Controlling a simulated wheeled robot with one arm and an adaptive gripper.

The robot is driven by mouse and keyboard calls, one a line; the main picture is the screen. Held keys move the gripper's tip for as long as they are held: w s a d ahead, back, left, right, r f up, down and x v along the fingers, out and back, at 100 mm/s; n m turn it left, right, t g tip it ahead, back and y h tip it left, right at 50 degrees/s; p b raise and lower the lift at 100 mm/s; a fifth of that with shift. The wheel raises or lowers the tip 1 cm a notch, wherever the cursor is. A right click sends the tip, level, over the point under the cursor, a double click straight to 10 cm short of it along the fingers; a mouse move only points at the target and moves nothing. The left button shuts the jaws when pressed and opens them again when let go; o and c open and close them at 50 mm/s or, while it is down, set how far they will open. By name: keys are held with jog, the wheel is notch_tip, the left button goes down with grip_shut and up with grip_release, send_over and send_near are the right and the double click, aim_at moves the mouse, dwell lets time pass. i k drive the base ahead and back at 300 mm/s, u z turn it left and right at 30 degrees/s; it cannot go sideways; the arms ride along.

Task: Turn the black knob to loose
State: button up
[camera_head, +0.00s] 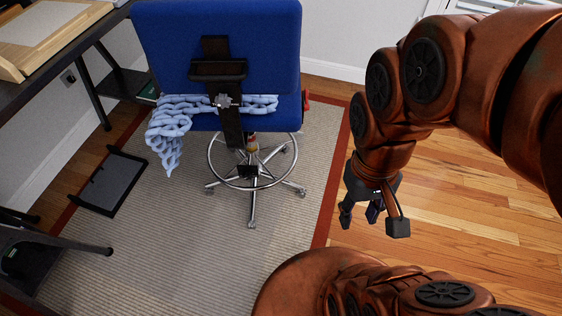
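A blue office chair (218,40) stands with its back towards me. A black bracket (217,70) runs down the middle of its backrest. A small knob-like fitting (224,101) sits on this bracket above the seat; it looks greyish, and I cannot tell whether it is the black knob. A small black part (247,172) also shows under the seat. My gripper (371,218) hangs at the right of the chair, pointing down, with its fingers spread and nothing between them. It is well apart from the chair.
A light blue knitted blanket (168,130) hangs over the seat. The chair's wheeled base stands on a beige rug (285,215) with a red border. A dark desk (70,50) is at the left, with a footrest (110,181) on the floor. Wooden floor (465,215) at the right is clear.

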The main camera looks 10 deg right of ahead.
aim_at(247, 174)
jog(key=u, duration=2.85)
jog(key=k, duration=0.85)
jog(key=z, duration=0.75)
jog(key=i, duration=0.5)
jog(key=u, duration=0.05)
